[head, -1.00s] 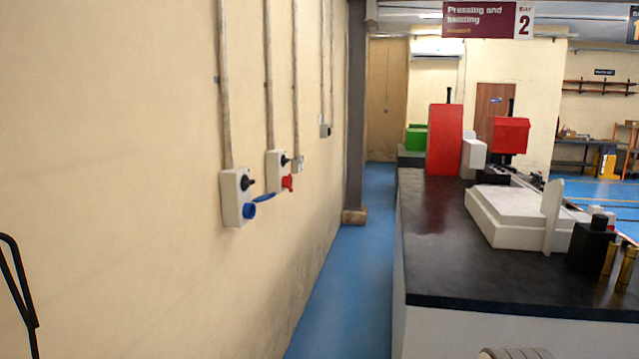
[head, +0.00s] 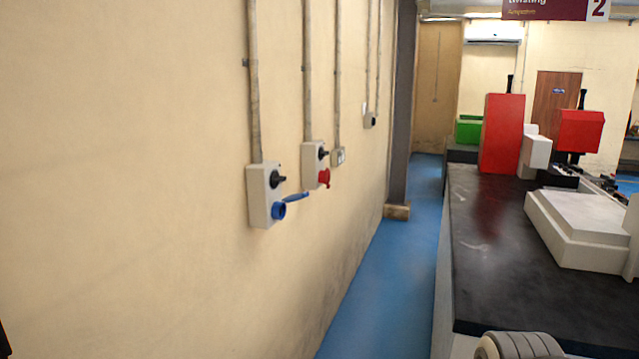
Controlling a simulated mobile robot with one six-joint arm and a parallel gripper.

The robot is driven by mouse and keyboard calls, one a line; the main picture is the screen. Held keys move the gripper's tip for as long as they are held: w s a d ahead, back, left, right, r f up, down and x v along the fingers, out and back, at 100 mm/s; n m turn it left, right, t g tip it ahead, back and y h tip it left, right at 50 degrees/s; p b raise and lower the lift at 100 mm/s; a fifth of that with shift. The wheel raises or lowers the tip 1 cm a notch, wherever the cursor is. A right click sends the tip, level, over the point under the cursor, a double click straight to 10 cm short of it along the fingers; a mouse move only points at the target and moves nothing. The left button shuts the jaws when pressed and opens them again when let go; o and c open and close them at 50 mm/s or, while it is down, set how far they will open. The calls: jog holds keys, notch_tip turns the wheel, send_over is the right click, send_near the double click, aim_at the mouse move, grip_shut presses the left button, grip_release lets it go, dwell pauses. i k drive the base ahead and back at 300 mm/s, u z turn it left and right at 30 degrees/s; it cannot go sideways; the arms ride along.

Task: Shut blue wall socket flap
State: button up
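The blue wall socket (head: 279,211) sits at the lower front of a pale grey switch box (head: 262,196) on the left wall. Its blue flap (head: 296,197) stands open, sticking out to the right of the socket's mouth. A black rotary knob (head: 277,179) is just above it on the same box. My gripper is not in view. A ribbed grey part at the bottom right edge appears to be part of my own arm.
A second box with a red socket (head: 324,178) is just beyond, then smaller wall fittings (head: 338,156). A black-topped bench (head: 480,250) stands on the right. A clear blue floor aisle (head: 385,270) runs between wall and bench.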

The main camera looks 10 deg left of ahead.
aim_at(298, 197)
jog(key=u, duration=0.45)
jog(key=i, duration=1.4)
jog(key=u, duration=0.3)
